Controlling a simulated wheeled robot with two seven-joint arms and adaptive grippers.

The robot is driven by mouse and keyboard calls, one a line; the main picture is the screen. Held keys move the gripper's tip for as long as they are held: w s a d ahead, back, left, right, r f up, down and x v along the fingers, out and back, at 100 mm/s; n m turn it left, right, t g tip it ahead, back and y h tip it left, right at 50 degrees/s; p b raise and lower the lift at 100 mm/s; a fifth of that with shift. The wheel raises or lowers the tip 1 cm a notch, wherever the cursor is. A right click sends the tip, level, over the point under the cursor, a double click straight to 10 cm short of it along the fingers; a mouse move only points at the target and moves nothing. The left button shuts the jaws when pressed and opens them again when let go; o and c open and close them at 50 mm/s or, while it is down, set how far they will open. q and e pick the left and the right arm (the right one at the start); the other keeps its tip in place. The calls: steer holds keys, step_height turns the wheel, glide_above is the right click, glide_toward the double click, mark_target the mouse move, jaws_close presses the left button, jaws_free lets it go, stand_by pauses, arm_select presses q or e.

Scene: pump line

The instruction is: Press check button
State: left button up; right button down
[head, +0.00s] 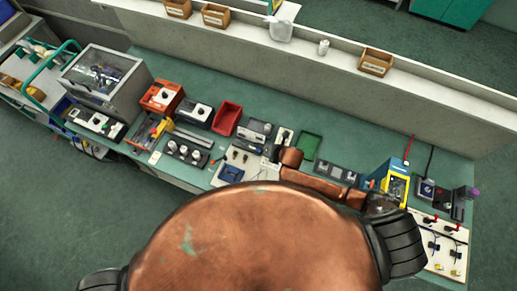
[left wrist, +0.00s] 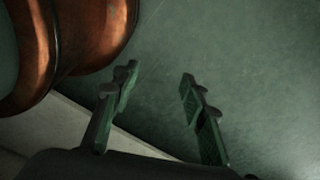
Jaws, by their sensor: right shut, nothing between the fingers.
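My right arm crosses the bench from the right in the head view. Its small dark right gripper (head: 274,153) is shut and empty, just over the right edge of a pale panel (head: 262,173) with small dark parts on it. Whether it touches anything is too small to tell. I cannot single out the check button; the gripper and arm may hide it. My left gripper (left wrist: 160,77) shows only in the left wrist view, with its green-padded fingers apart and nothing between them, above plain green floor.
On the green bench (head: 345,130) stand a red bin (head: 227,118), a green tray (head: 310,146), an orange unit (head: 162,97), a clear-lidded cabinet (head: 103,75) and a yellow-blue device (head: 396,183). A raised ledge with small boxes (head: 376,62) runs behind. My copper body hides the near middle.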

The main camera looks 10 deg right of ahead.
steer(key=shift+s, duration=0.15)
steer(key=shift+f, duration=0.4)
arm_select(q)
steer(key=shift+w+f, duration=0.15)
steer(key=shift+w, duration=0.45)
steer(key=shift+w+f+b, duration=0.2)
steer(key=shift+b, duration=0.2)
arm_select(e)
steer(key=shift+f, duration=0.5)
arm_select(q)
steer(key=shift+r+p, duration=1)
arm_select(e)
steer(key=shift+r, duration=0.9)
